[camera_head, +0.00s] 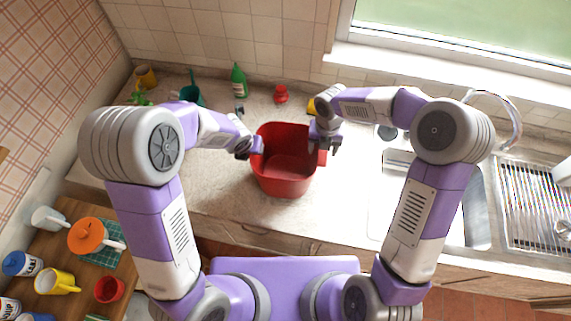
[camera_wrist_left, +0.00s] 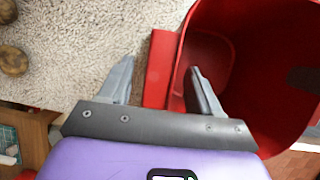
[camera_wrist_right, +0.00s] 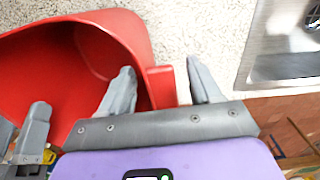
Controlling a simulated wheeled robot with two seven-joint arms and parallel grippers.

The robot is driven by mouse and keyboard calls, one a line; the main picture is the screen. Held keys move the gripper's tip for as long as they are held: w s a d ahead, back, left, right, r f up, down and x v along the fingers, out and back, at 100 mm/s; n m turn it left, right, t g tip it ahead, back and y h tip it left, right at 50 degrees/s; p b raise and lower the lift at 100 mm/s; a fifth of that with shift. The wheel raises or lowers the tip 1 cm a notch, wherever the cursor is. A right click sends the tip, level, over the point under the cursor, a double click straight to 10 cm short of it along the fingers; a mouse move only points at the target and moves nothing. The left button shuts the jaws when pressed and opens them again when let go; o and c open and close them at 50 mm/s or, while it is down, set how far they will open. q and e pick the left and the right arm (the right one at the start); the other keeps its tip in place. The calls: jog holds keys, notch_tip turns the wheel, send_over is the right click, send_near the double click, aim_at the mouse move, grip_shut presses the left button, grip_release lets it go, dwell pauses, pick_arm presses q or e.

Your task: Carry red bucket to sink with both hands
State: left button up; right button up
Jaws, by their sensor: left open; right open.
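The red bucket (camera_head: 285,178) stands upright on the countertop, between my two arms. My left gripper (camera_head: 252,148) is at its left rim; in the left wrist view the open fingers (camera_wrist_left: 160,85) stand on either side of the bucket's red handle tab (camera_wrist_left: 159,68), one finger inside the bucket. My right gripper (camera_head: 326,148) is at the right rim; in the right wrist view its open fingers (camera_wrist_right: 160,85) straddle the other red tab (camera_wrist_right: 160,86), one finger inside the bucket. The sink (camera_head: 480,205) is to the right, partly hidden behind my right arm.
A green bottle (camera_head: 238,80), a red object (camera_head: 281,94) and a teal container (camera_head: 191,94) stand along the back wall. A ribbed drainboard (camera_head: 535,205) lies right of the sink. A wooden table (camera_head: 75,245) with cups is at lower left. Counter between bucket and sink is clear.

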pick_arm(q)
grip_shut()
pick_arm(e)
grip_shut()
pick_arm(q)
jog(key=shift+d+r, duration=0.1)
pick_arm(e)
jog(key=shift+a+r, duration=0.1)
jog(key=shift+r, duration=0.05)
